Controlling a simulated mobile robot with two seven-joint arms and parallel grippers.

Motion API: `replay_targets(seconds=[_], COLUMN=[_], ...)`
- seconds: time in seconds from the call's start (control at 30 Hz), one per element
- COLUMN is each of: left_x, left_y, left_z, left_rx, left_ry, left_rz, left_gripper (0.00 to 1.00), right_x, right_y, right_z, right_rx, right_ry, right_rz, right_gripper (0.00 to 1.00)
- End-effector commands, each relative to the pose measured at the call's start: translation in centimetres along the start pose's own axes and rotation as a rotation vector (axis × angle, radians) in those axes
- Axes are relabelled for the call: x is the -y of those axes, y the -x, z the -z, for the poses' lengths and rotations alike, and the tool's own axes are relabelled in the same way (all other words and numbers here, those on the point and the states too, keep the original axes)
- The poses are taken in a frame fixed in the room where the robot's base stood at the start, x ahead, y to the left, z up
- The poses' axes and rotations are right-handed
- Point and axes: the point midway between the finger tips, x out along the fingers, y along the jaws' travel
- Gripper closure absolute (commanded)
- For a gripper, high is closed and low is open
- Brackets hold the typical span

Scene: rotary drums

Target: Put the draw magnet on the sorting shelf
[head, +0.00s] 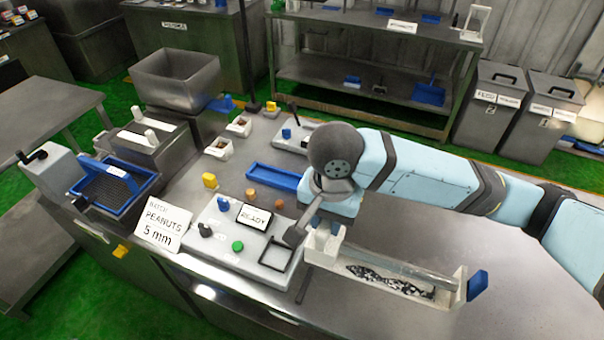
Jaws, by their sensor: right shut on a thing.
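My right arm reaches in from the right, and its wrist hangs over the middle of the table. My right gripper (318,192) is shut and mostly hidden under the wrist. A dark grey block on a slim stem (296,236) slants down from it, over the right end of the control panel. I take this for the draw magnet, but its shape is not clear. The sorting shelf is likely the dark metal rack (365,75) at the back, with blue scoops on it; its label is too small to read. My left gripper is not in view.
A control panel (228,250) with coloured knobs and a READY display lies left of the gripper. A long clear-sided box (385,265) with black pieces and a blue end is just right. A blue tray (272,176) lies behind. The right of the table is clear.

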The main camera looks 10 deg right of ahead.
Motion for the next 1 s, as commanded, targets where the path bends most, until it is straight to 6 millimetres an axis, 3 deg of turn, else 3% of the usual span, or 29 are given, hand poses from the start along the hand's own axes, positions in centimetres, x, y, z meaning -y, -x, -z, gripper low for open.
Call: replay_targets(seconds=[0.23, 0.5, 0.7, 1.0], left_x=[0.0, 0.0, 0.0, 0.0], left_y=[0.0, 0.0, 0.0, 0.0], left_z=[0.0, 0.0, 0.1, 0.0], left_rx=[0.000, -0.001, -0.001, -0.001], left_ry=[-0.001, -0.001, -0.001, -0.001], left_rz=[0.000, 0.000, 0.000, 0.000], left_gripper=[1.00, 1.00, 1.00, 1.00], right_x=[-0.9, -4.1, -6.2, -6.9], right_y=[-0.6, -3.2, -4.3, -4.7], right_z=[1.8, 7.6, 10.7, 11.7], right_rx=[0.004, 0.010, 0.003, 0.002], right_ry=[0.076, 0.364, 0.533, 0.599], right_rz=[-0.005, -0.005, -0.003, 0.001], right_gripper=[1.00, 1.00, 1.00, 1.00])
